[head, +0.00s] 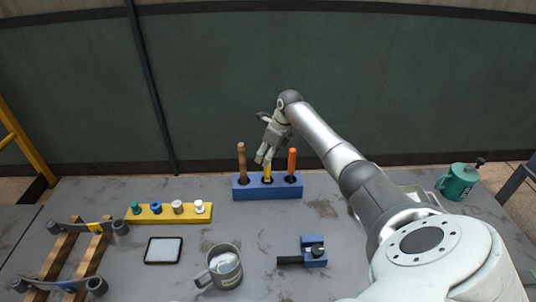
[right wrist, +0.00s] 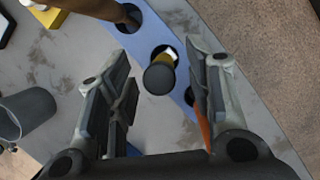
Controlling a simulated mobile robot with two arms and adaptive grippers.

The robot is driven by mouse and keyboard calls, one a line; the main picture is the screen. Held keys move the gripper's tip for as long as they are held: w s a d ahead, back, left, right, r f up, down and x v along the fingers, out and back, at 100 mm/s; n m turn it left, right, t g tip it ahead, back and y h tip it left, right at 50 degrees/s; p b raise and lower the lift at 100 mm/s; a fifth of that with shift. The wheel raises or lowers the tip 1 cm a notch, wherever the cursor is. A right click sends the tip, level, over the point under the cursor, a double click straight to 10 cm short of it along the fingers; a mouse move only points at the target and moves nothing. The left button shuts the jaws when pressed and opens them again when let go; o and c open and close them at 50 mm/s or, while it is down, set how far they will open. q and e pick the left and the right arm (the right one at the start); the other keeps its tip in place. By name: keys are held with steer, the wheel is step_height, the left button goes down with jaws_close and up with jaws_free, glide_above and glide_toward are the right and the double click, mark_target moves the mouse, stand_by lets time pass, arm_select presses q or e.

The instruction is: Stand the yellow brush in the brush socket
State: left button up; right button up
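The yellow brush (head: 267,172) stands in the middle hole of the blue block (head: 250,191). In the right wrist view the yellow brush (right wrist: 161,76) shows a dark round top end, with a pale band and yellow below it. The blue block (right wrist: 178,18) runs under it. My right gripper (head: 264,158) is just above the brush, fingers pointing down. In the right wrist view its fingers are spread, with the brush's dark end between them and clear gaps on both sides. My left gripper is out of view.
A brown wooden handle (head: 242,160) and an orange handle (head: 291,162) stand in the block's outer holes, close beside the gripper. In front are a yellow rack (head: 170,214) of small pegs, a grey mug (head: 225,270) and a blue clamp-like device (head: 314,252). A green mug (head: 458,182) stands right.

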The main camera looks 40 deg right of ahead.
steer(key=shift+r, duration=0.1)
steer(key=v, duration=1.1)
steer(key=shift+s+r, duration=0.2)
steer(key=shift+r, duration=0.15)
steer(key=shift+f, duration=0.1)
